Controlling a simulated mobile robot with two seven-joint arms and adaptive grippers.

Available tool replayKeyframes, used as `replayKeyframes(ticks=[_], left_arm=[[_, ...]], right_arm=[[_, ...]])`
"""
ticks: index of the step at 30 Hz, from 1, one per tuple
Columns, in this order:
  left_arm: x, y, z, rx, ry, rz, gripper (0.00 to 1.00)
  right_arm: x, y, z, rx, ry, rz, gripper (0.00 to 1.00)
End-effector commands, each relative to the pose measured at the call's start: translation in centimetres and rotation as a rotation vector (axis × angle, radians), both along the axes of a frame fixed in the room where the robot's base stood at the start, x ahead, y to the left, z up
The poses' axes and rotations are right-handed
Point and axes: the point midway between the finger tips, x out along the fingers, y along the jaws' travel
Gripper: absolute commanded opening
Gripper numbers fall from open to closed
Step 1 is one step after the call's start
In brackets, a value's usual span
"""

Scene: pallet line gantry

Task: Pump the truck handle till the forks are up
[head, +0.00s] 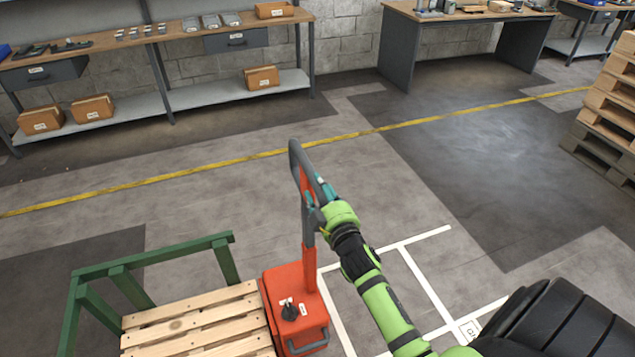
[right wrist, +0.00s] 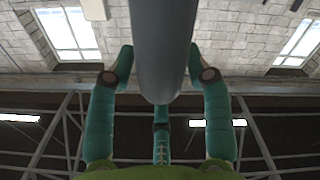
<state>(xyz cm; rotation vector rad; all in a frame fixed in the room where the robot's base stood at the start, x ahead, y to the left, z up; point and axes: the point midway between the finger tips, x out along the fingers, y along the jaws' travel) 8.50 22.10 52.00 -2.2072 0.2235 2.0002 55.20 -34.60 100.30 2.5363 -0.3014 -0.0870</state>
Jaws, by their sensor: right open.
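The orange pallet truck (head: 283,285) stands at the bottom centre of the head view. Its handle (head: 309,225) rises nearly upright, with an orange-red shaft and a grey loop grip at the top. My right gripper (head: 319,187) is at the loop from the right, its teal fingers open. In the right wrist view a grey bar of the handle (right wrist: 163,45) runs between the spread fingers; I cannot tell whether they touch it. The forks are hidden; light wooden slats (head: 195,325) lie left of the truck body. My left gripper is out of view.
A green frame (head: 150,257) stands around the slats. A yellow floor line (head: 420,121) crosses behind the truck. Shelving with boxes (head: 180,105) and a workbench (head: 465,40) line the wall. Stacked pallets (head: 610,120) stand at right. The floor between is clear.

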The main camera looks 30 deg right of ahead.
Motion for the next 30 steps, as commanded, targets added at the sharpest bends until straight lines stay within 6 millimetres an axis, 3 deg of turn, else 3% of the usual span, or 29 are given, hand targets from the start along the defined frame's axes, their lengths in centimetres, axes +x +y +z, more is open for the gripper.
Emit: replayKeyframes(ticks=[4, 14, 15, 18, 26, 30], left_arm=[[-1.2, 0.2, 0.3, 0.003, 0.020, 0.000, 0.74], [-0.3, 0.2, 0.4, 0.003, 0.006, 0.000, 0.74], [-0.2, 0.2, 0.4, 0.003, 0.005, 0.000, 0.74], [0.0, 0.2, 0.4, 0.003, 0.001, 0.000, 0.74], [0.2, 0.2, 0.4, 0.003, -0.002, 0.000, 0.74], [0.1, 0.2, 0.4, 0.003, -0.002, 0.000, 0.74]], right_arm=[[1.4, -0.4, 0.1, 0.000, -0.001, -0.001, 0.50], [1.9, -0.5, 0.0, 0.000, 0.000, 0.000, 0.50], [1.9, -0.5, 0.0, 0.000, 0.001, -0.001, 0.42], [1.9, -0.5, 0.0, 0.000, 0.001, -0.001, 0.02], [1.8, -0.7, 0.0, 0.002, 0.000, 0.000, 0.00], [1.5, -1.9, 0.0, 0.018, -0.005, -0.001, 0.00]])
